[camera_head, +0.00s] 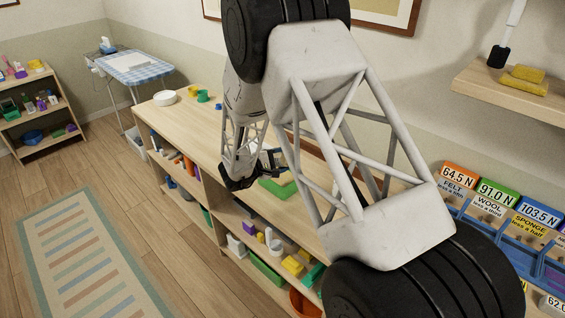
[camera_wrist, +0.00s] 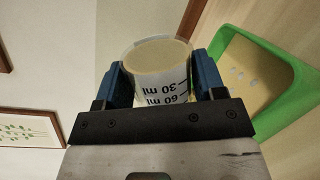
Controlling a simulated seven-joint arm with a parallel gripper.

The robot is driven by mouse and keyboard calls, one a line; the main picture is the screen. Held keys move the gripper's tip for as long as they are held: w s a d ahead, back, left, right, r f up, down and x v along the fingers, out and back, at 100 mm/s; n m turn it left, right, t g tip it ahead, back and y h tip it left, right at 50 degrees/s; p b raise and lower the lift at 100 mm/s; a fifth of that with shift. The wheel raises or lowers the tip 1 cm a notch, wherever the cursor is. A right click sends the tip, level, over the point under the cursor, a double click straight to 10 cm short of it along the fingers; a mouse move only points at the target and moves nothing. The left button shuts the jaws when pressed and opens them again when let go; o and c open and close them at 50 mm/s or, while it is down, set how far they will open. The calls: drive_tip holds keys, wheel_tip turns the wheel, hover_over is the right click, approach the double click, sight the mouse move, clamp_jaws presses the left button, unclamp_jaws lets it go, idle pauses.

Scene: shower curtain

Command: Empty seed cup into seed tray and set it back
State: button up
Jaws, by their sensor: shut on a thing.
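My gripper (camera_wrist: 161,70) is shut on a clear cup (camera_wrist: 150,88) with dark volume marks; the lettering reads upside down in the wrist view. A beige surface fills the cup's round end, and I cannot tell whether it is contents or background. The green tray (camera_wrist: 290,107) lies to the right of the cup in the wrist view, apart from it, with several small pale spots on its beige inside. In the head view my gripper (camera_head: 250,172) is just left of the green tray (camera_head: 281,188), above the counter. The cup cannot be made out there.
The wooden counter (camera_head: 185,118) holds a white round dish (camera_head: 165,97) and small green and yellow items (camera_head: 203,96) at its far end. Labelled blue bins (camera_head: 520,225) stand at the right. Loose objects fill the shelves below. The counter's middle left looks free.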

drive_tip(key=shift+w+a+r+n+h, duration=0.1)
drive_tip(key=shift+w+a+n+h, duration=0.2)
drive_tip(key=shift+n, duration=0.55)
drive_tip(key=shift+w+a+r+n+h, duration=0.1)
drive_tip(key=shift+w+a+n+h, duration=0.15)
drive_tip(key=shift+n, duration=0.6)
drive_tip(key=shift+s+d+m, duration=0.1)
drive_tip(key=shift+d+m, duration=0.05)
drive_tip(key=shift+m, duration=0.15)
idle(1.0)
